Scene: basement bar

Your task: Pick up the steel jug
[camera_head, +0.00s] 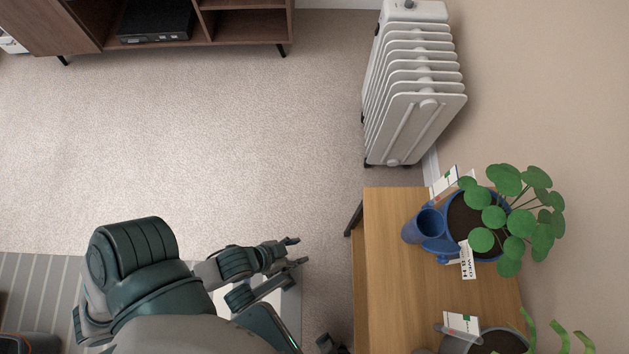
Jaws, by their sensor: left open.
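No jug that I can clearly tell is steel shows. A grey, metallic-looking container (455,333) is partly visible on the wooden table (392,270) at the bottom edge. It is cut off by the frame, and I cannot tell whether it is the steel jug. My left gripper (296,251) is open and empty, its fingers pointing right. It is over the carpet, left of the table and apart from it.
On the table, a blue cup-like vessel (427,223) stands beside a blue pot with a leafy green plant (505,215). A white radiator (412,95) stands beyond the table by the wall. A wooden cabinet (245,25) is at the top left. The carpet between is clear.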

